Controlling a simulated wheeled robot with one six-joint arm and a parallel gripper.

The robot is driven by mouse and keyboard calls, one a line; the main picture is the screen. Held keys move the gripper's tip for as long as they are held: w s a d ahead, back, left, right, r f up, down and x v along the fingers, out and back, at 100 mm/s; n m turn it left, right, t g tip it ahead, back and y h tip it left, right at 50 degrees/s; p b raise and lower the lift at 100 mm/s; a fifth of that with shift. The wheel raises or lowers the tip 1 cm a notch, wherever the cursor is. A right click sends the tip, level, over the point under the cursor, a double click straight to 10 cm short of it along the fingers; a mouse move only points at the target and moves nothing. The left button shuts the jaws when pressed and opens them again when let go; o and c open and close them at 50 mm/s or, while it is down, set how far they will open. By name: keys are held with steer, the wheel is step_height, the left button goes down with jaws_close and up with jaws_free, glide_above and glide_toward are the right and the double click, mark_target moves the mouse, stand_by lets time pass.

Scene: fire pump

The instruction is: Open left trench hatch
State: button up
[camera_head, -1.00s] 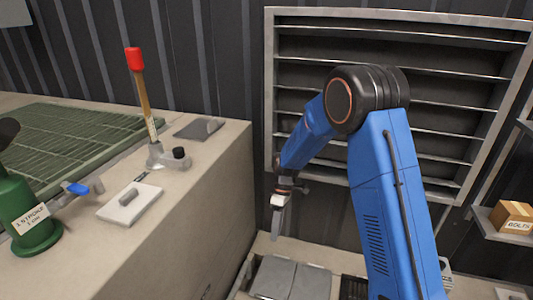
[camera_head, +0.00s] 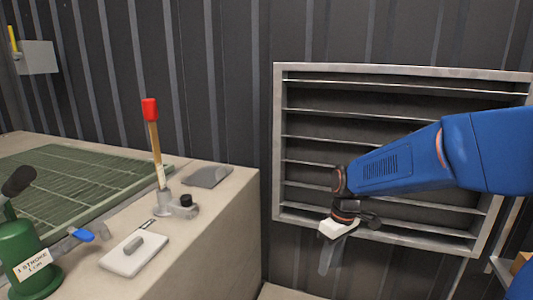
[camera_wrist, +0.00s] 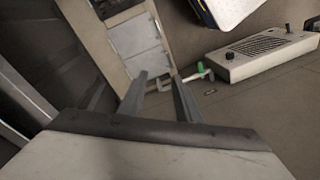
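Two grey hatch plates lie in a pale-framed floor trench in the wrist view, one (camera_wrist: 129,36) farther up and one (camera_wrist: 148,66) nearer my fingertips. I cannot tell for sure which is the left trench hatch. They look flat in the frame. My gripper (camera_wrist: 159,88) has its two fingers apart with nothing between them, in the air before the trench. In the head view my gripper (camera_head: 325,265) points down in front of the louvre, and the hatches are out of that view.
A wall louvre (camera_head: 390,150) stands behind my arm. A beige bench (camera_head: 215,235) at left carries a green pump (camera_head: 35,265), a red-tipped lever (camera_head: 150,112) and a white plate (camera_head: 125,262). In the wrist view a knobbed panel (camera_wrist: 262,55) and green-and-white handle (camera_wrist: 201,68) lie right.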

steer(key=s+d+r+m+t, duration=0.2)
steer(key=s+d, duration=0.1)
steer(key=s, duration=0.4)
steer(key=s+d+r+m+t+h, duration=0.1)
steer(key=s+d+r+m, duration=0.2)
steer(key=s, duration=0.4)
steer(key=s+d+r+m+t, duration=0.2)
steer(key=s+d+m, duration=0.1)
steer(key=s+d, duration=0.2)
steer(key=shift+s+r+t+h, duration=0.15)
steer(key=shift+s+t+h, duration=0.15)
steer(key=shift+s, duration=0.8)
steer(key=shift+a, duration=0.1)
